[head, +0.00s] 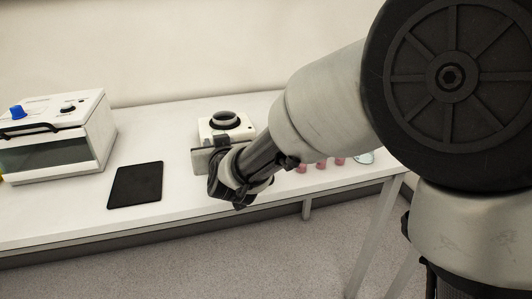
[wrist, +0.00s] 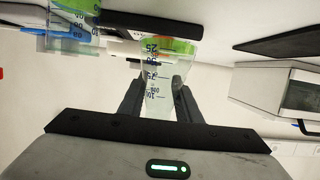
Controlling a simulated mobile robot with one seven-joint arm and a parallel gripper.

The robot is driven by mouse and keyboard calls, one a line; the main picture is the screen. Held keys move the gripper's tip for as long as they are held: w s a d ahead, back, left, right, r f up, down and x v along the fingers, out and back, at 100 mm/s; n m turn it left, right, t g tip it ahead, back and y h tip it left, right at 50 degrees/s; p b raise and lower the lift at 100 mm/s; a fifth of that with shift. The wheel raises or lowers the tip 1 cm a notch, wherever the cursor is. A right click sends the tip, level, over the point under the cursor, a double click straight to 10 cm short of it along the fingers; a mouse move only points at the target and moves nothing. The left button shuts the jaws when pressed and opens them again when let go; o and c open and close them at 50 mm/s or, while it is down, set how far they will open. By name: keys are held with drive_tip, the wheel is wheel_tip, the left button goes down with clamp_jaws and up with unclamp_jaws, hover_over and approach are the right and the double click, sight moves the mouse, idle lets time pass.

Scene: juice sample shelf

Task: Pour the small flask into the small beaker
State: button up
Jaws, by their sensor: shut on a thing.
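My gripper (wrist: 157,98) is shut on a clear vessel with blue graduations, which looks like the small flask (wrist: 155,86). The wrist view appears upside down, and the flask's wide end with green liquid is at the top of the picture. Another clear vessel (wrist: 72,24) with blue marks and a green band stands apart to the upper left in that view, cut by the edge; I cannot tell whether it is the small beaker. In the head view my gripper (head: 213,162) is over the table's front part, and my arm hides the flask there.
A white device with a black round top (head: 225,121) stands behind my gripper. A black mat (head: 137,184) lies to the left, beyond it a white box-shaped appliance (head: 55,150). Several pink items (head: 320,164) and a glass dish (head: 365,157) are at the right, partly behind my arm.

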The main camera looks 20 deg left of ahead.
drive_tip(key=s+a+r+p, duration=0.1)
drive_tip(key=p, duration=0.1)
drive_tip(key=s+a+r+p, duration=0.1)
drive_tip(key=a+p, duration=0.1)
drive_tip(key=shift+a+r, duration=0.1)
drive_tip(key=shift+r, duration=0.2)
idle(2.5)
